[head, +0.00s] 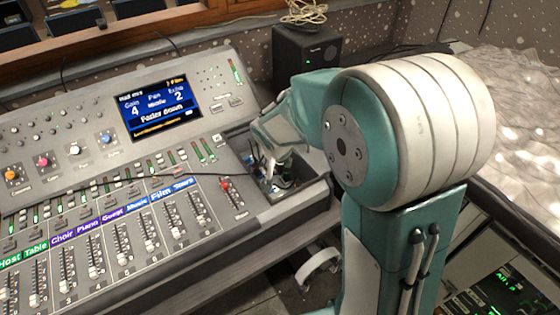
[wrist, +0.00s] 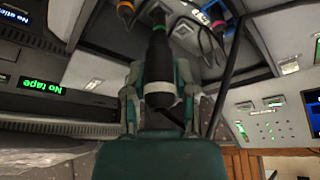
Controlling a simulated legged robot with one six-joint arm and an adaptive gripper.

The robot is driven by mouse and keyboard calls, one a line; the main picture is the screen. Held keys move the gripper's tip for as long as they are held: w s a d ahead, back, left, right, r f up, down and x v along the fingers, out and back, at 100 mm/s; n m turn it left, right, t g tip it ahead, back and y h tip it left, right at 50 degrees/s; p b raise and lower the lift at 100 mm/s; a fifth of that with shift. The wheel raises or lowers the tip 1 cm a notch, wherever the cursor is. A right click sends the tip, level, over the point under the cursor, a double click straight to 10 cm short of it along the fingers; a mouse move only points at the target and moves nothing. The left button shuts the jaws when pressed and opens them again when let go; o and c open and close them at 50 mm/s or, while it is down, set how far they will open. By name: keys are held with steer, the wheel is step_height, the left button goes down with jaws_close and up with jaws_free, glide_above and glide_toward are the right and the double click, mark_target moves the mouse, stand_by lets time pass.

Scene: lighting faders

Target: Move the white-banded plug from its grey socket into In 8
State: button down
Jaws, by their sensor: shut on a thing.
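The white-banded plug (wrist: 158,68) is a black barrel with a pale ring, in the middle of the wrist view. My gripper (wrist: 160,88) is shut on it, with a finger on each side. Its far end points at the dark connector panel (wrist: 185,38); I cannot tell whether it is still seated in a socket. A small white-lettered label (wrist: 213,12) shows at the top, too small to read surely. In the head view my gripper (head: 270,150) is over the recessed connector bay (head: 312,190) at the console's right end. In 8 cannot be made out.
An orange-banded plug (wrist: 125,8) sits close by to the left in the wrist view. In the head view the fader console (head: 120,225) lies left of the bay, and a black speaker box (head: 305,52) stands behind.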

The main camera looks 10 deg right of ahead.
steer(key=shift+r, duration=1.1)
